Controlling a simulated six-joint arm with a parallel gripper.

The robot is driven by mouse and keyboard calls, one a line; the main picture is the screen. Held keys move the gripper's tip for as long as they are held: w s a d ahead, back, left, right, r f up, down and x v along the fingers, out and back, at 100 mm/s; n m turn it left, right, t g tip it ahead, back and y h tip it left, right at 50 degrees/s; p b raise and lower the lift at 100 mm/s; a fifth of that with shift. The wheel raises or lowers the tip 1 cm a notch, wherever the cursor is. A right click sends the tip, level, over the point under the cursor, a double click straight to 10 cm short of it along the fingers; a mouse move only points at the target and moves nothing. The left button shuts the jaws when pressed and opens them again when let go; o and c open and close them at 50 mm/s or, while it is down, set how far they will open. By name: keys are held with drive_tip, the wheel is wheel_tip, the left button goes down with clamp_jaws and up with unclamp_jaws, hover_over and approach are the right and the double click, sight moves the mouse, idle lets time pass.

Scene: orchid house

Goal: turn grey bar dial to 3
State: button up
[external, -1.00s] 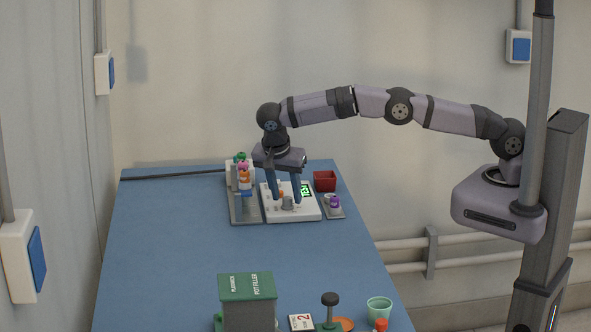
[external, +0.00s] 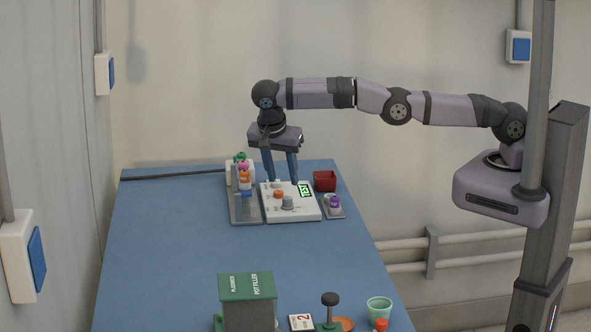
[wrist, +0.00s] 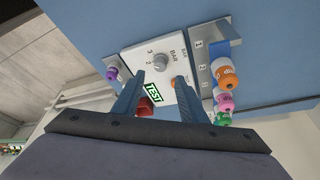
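The grey bar dial (external: 288,203) is a round grey knob on the near part of a white panel (external: 306,213). In the wrist view the grey knob (wrist: 160,61) shows beside printed BAR lettering and the numbers 2 and 3. I cannot tell which number it points to. An orange dial (external: 279,194) sits behind it on the panel, and a green TEST display (external: 305,190) is at the right. My gripper (external: 282,183) is open and empty above the far part of the panel, fingers pointing down, apart from the grey dial. Its fingertips also show in the wrist view (wrist: 160,76).
A grey rack (external: 245,217) with several coloured bottles stands close on the panel's left. A green-lidded box (external: 247,286) stands at the front. The blue table between is clear.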

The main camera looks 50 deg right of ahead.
idle(0.3)
drive_tip(key=w+d+r+m+t, duration=0.1)
drive_tip(key=w+d+r, duration=0.1)
drive_tip(key=r, duration=0.4)
drive_tip(key=w+d+r, duration=0.2)
drive_tip(key=r, duration=0.3)
drive_tip(key=s+d+r, duration=0.4)
drive_tip(key=d, duration=0.1)
drive_tip(key=s+f+n+y, duration=0.2)
drive_tip(key=s+f+n, duration=0.25)
drive_tip(key=f, duration=0.35)
drive_tip(key=s+f+n+y, duration=0.1)
drive_tip(key=s+f+n, duration=0.2)
drive_tip(key=f+n, duration=0.35)
drive_tip(key=w+a+n+t+y, duration=0.2)
drive_tip(key=w+a+n, duration=0.2)
drive_tip(key=n, duration=0.4)
drive_tip(key=shift+w+a+f+y, duration=0.25)
drive_tip(key=shift+w+a+y, duration=0.05)
drive_tip(key=shift+w, duration=0.3)
